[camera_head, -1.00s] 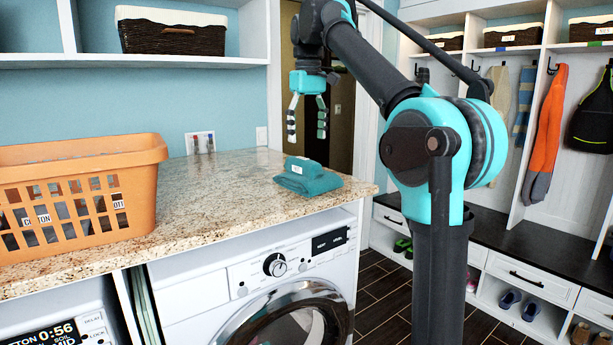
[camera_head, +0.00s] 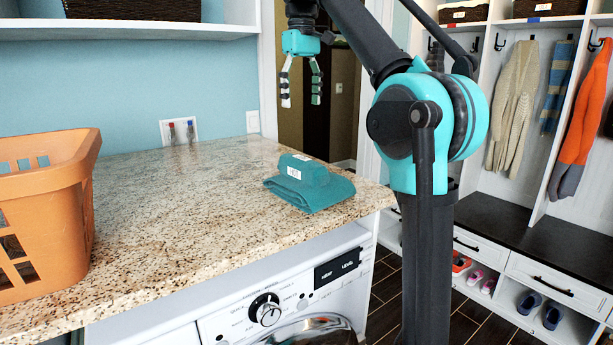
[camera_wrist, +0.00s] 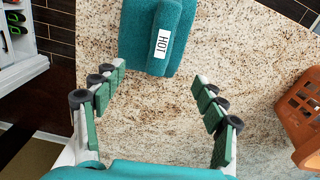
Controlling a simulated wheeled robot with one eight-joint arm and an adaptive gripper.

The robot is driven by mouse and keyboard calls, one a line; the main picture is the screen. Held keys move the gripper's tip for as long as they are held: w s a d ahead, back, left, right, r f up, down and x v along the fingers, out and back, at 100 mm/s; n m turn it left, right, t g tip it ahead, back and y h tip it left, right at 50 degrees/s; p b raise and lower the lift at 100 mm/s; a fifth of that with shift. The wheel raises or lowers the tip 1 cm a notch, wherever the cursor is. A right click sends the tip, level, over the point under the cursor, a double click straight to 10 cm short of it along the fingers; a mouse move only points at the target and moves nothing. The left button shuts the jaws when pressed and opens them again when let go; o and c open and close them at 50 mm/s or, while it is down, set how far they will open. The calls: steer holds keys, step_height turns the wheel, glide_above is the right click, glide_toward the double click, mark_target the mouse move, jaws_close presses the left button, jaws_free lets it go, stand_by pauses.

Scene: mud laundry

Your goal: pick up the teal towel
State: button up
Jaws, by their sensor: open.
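The teal towel (camera_head: 309,186) lies folded on the granite counter near its right end, with a rolled part on top bearing a white label. In the wrist view the towel (camera_wrist: 136,38) is at the top, left of centre, and its label reads HOT. My gripper (camera_head: 301,101) hangs above the counter, behind and above the towel in the head view. In the wrist view my gripper (camera_wrist: 158,82) has its fingers spread wide with only bare counter between them. The towel is beyond the fingertips, apart from them.
An orange laundry basket (camera_head: 44,214) stands at the left of the counter (camera_head: 180,220); it also shows at the right of the wrist view (camera_wrist: 300,112). A washing machine (camera_head: 290,300) is under the counter. The counter between basket and towel is clear. Cubbies with hanging coats (camera_head: 513,105) stand at right.

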glide_toward(302, 158)
steer(key=f, duration=0.3)
steer(key=w+f, duration=0.1)
steer(key=f, duration=0.1)
steer(key=shift+f, duration=0.25)
steer(key=shift+s+f, duration=0.2)
steer(key=shift+f, duration=1.25)
steer(key=shift+s+f, duration=0.15)
steer(key=shift+f, duration=1.3)
jaws_close()
